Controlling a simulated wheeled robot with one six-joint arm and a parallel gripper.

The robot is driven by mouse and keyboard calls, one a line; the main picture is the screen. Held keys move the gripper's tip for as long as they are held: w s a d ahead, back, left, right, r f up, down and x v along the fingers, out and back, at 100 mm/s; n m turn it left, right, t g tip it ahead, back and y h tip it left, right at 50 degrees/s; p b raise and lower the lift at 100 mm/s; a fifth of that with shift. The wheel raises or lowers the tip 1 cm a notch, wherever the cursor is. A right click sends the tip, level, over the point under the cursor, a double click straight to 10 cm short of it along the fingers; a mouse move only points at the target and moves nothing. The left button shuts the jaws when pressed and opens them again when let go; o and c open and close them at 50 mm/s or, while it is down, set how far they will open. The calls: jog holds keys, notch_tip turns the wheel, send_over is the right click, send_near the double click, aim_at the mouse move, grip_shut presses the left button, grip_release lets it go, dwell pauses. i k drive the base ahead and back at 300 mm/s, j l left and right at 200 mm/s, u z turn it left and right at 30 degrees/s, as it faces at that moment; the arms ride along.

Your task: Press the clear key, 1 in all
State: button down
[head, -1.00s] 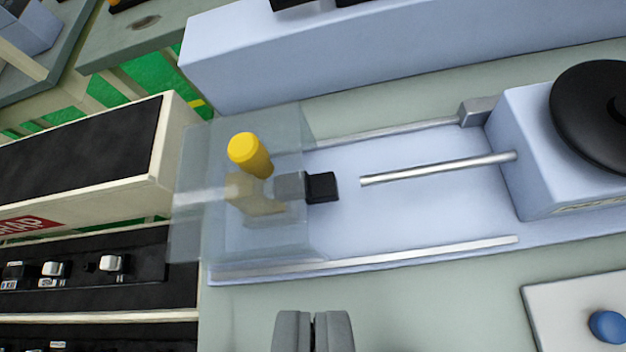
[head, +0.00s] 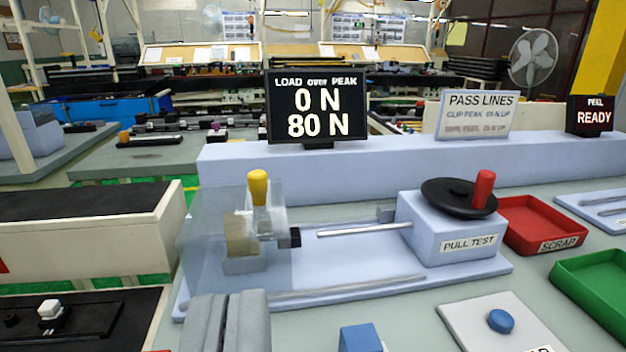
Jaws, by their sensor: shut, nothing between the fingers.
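My gripper (head: 230,300) is at the bottom left of the view, its two grey fingers together with nothing between them. A round blue button (head: 501,321) sits on a white plate (head: 465,312) at the lower right, apart from my gripper. The plate's label is cut off by the picture's bottom edge, so I cannot read whether this is the clear key. A blue block (head: 360,338) shows at the bottom edge, right of my gripper; its lower part is out of view. The load display (head: 318,108) reads 0 N over 80 N peak.
The pull tester (head: 455,225), with a black handwheel and red knob, stands beyond my gripper. Its clear guard (head: 205,245) and yellow-topped clamp (head: 258,190) are at left. Red (head: 545,205) and green (head: 600,262) trays lie right. A second screen (head: 590,117) reads PEEL READY.

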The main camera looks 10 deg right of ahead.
aim_at(499, 320)
jog(key=k+j+z, duration=0.25)
jog(key=z, duration=0.25)
jog(key=k+z, duration=0.45)
jog(key=k+j, duration=0.05)
